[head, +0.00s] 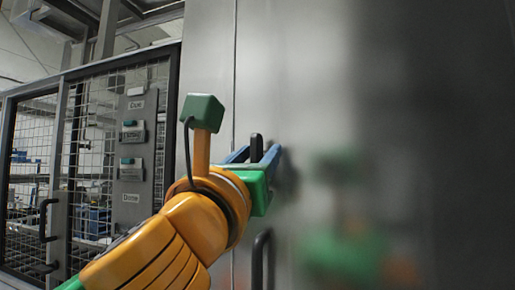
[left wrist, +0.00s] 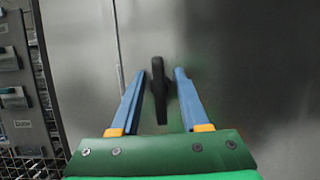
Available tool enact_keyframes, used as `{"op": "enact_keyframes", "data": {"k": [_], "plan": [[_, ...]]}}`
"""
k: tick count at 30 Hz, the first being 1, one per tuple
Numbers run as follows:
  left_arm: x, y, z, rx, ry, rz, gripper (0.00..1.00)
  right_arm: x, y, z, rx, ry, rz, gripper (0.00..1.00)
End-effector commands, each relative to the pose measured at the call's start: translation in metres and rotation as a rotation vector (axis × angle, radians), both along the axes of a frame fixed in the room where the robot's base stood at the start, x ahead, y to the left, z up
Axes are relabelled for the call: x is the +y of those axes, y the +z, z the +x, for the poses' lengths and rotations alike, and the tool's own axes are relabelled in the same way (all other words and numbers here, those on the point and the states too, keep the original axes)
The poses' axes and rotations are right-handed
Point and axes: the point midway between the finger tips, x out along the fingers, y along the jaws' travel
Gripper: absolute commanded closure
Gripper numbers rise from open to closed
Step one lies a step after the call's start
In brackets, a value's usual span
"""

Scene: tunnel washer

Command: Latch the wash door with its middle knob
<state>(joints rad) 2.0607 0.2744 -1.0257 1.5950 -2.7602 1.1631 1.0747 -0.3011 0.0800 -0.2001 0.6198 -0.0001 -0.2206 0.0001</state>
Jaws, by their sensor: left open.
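The wash door is a tall, smooth grey metal panel (head: 300,75), with a vertical seam at its left; it also fills the back of the left wrist view (left wrist: 235,60). A black upright knob (head: 257,143) stands out from it. My left gripper (head: 254,155) is open, with one blue finger on each side of this knob. In the left wrist view, the knob (left wrist: 158,92) lies between the two fingers (left wrist: 160,78), with visible gaps on both sides. Whether the fingertips reach the panel is unclear. My right gripper is not in view.
A second black handle (head: 262,260) is on the metal below my left gripper. At left are a mesh fence (head: 40,130) with a black handle (head: 47,220) and a grey control panel (head: 137,150) with labelled buttons. The panel face at right is bare.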

Motion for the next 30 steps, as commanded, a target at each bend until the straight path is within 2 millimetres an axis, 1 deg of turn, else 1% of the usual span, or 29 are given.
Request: {"op": "enact_keyframes", "data": {"k": [1,2,3,5,20,26,30], "plan": [[0.0,0.0,0.0,0.0,0.0,0.0,0.66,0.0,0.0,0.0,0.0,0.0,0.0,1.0],[0.0,0.0,0.0,0.0,0.0,0.0,0.74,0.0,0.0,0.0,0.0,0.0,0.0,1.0],[0.0,0.0,0.0,0.0,0.0,0.0,0.85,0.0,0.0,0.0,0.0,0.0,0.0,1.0],[0.0,0.0,0.0,0.0,0.0,0.0,1.0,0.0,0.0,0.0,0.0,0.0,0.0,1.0],[0.0,-0.003,0.001,0.0,-0.001,0.02,1.0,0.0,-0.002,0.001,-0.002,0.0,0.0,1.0],[-0.001,-0.005,0.001,-0.027,-0.002,0.106,1.0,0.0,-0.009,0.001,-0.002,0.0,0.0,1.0],[-0.002,-0.005,0.0,-0.061,-0.003,0.21,1.0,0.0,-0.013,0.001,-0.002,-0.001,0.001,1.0]]}}
